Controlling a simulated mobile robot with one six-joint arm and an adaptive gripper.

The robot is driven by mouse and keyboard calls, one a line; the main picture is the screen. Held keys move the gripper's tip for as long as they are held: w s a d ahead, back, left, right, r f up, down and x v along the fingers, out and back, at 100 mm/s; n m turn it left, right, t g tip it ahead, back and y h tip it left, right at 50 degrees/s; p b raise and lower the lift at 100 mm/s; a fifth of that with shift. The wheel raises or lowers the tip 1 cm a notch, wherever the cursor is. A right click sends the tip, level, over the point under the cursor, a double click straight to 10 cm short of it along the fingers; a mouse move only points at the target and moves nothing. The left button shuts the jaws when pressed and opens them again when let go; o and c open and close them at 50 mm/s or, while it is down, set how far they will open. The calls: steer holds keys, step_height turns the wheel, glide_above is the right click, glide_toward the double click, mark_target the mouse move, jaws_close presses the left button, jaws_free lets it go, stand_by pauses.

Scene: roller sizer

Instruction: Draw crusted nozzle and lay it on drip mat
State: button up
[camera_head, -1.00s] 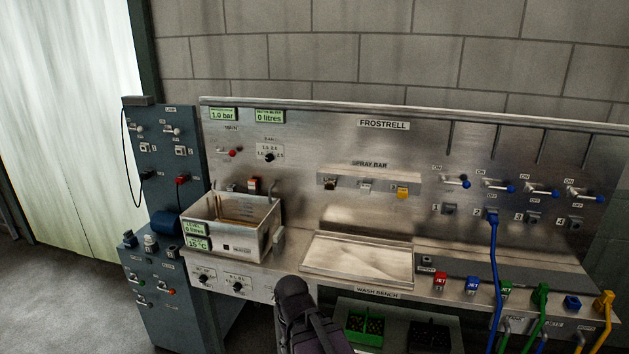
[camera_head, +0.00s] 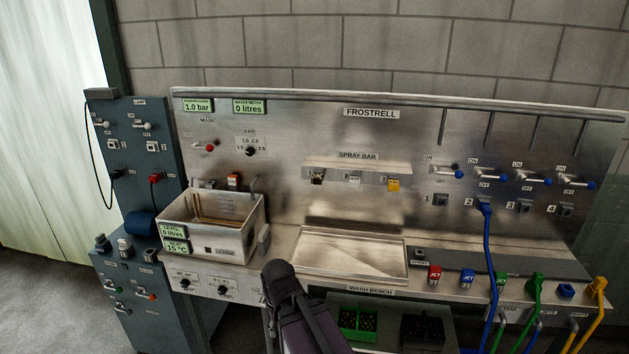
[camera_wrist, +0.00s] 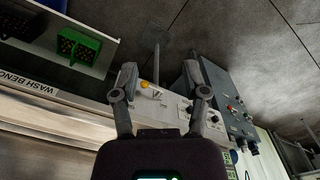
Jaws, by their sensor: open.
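The spray bar (camera_head: 345,171) on the back panel carries a dark, crusted-looking nozzle (camera_head: 317,179) at position 1, a pale grey one (camera_head: 354,182) at position 2 and a yellow one (camera_head: 393,185) at position 3. A flat dark grey strip (camera_head: 520,264), perhaps the drip mat, lies along the right of the bench top; I cannot read a mat label. My gripper (camera_wrist: 160,72) is open and empty in the wrist view, with the bench front and floor beyond its fingers. In the head view only part of my dark arm shows; the fingers do not.
A metal basin (camera_head: 212,228) stands at the left of the bench, beside a shallow tray (camera_head: 352,273). Coloured jet plugs and hoses, including a blue hose (camera_head: 491,260), crowd the right. A green crate (camera_head: 361,322) and a black crate (camera_head: 423,330) sit below the bench.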

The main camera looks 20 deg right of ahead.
steer(key=o, duration=0.3)
steer(key=shift+d, duration=0.1)
steer(key=n+t+h+b, duration=0.3)
steer(key=n+t+h, duration=0.75)
steer(key=t, duration=0.45)
glide_toward(318, 178)
steer(key=w+d+f, duration=0.1)
steer(key=w+f, duration=0.1)
steer(key=shift+w+r+n, duration=0.2)
steer(key=shift+r+n, duration=0.15)
steer(key=shift+w, duration=0.15)
